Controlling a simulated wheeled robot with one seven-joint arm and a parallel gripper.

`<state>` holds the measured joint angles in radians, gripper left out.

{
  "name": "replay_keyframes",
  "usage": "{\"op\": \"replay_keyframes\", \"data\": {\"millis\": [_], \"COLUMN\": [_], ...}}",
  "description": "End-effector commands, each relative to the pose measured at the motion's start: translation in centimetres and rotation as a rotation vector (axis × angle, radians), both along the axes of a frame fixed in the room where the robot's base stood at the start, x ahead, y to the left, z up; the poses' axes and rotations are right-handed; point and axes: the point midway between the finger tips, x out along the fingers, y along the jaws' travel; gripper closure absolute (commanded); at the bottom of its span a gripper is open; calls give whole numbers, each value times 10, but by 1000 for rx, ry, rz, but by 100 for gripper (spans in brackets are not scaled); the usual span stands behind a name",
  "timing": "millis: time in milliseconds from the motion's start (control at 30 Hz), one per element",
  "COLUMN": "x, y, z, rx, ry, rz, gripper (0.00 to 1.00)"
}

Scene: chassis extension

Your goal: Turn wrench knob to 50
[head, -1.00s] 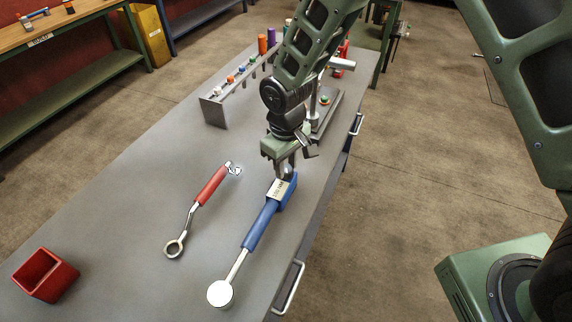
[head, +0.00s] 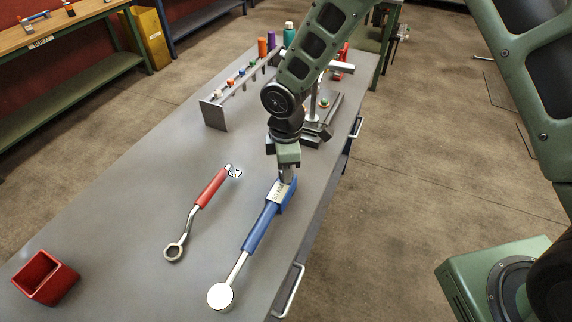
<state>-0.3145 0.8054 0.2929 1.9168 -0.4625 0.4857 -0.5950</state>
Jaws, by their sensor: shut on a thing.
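The blue torque wrench (head: 260,229) lies on the grey workbench, its round silver head (head: 220,296) toward the front and its knob end toward the back. A pale label with small markings (head: 278,193) sits near that end; I cannot read the setting. My gripper (head: 287,178) points down at the knob end and is shut on the wrench knob. The knob itself is mostly hidden by the fingers.
A red-handled wrench (head: 211,188) lies to the left of the blue one. A red open box (head: 45,278) stands at the front left. A rack with several small tools (head: 215,113) and a small press stand (head: 321,117) are behind. The bench's middle left is clear.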

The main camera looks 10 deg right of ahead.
Motion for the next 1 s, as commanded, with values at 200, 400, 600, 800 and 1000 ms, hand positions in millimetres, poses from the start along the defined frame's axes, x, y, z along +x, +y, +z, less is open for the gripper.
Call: {"op": "replay_keyframes", "data": {"millis": [200,400,600,800,1000], "x": [0,0,0,0,0], "y": [0,0,0,0,0], "z": [1,0,0,0,0], "rx": [1,1,0,0,0], "ry": [-1,-1,-1,-1,-1], "rz": [95,136,146,146,145], "gripper": [91,91,91,91,46]}}
